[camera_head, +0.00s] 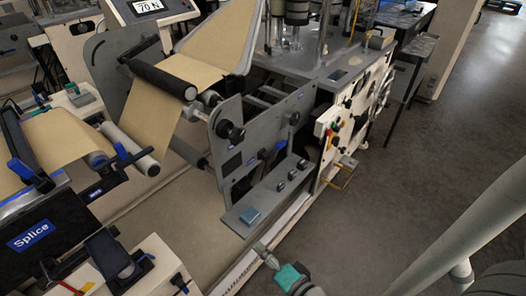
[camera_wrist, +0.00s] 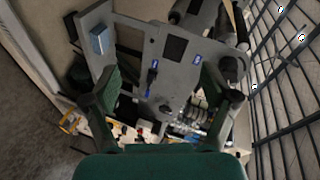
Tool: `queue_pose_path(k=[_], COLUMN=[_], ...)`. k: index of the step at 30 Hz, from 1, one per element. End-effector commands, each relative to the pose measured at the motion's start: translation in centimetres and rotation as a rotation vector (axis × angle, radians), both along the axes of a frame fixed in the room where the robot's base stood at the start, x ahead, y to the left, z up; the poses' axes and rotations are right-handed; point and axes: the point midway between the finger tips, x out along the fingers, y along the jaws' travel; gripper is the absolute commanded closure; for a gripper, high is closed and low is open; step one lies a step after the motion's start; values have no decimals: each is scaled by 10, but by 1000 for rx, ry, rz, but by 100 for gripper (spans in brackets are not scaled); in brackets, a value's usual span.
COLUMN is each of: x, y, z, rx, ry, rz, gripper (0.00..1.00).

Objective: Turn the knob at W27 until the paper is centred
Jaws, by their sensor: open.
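Brown kraft paper (camera_head: 155,110) runs over a black roller (camera_head: 158,79) and down to a pale roller beside the grey side plate (camera_head: 240,160). I cannot read which is W27. In the wrist view, my gripper (camera_wrist: 162,88) is open and empty, its dark green fingers spread in front of the grey plate (camera_wrist: 130,55). A dark control with a blue part (camera_wrist: 151,75) shows between them. I cannot tell whether the paper is centred.
A blue box (camera_head: 251,215) sits on the ledge end. Right of the plate is a pale panel (camera_head: 335,135) with hoses and valves. The splice unit (camera_head: 35,235) stands at lower left. Dark bars (camera_wrist: 285,80) fill the wrist view's right. Grey floor (camera_head: 440,160) is open at right.

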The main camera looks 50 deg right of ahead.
Motion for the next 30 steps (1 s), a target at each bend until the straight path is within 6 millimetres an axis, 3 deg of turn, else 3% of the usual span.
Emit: queue_pose_path(k=[1, 6, 15, 21, 24, 30], x=[17, 62, 124, 143, 147, 151], y=[-11, -43, -106, -142, -152, -158], z=[7, 29, 97, 145, 161, 172], rx=[75, 345, 771, 976, 1036, 1082], ry=[-31, -119, -255, -301, -308, -310], rz=[-22, -58, -37, 15, 35, 52], gripper=[15, 15, 15, 15, 15, 15])
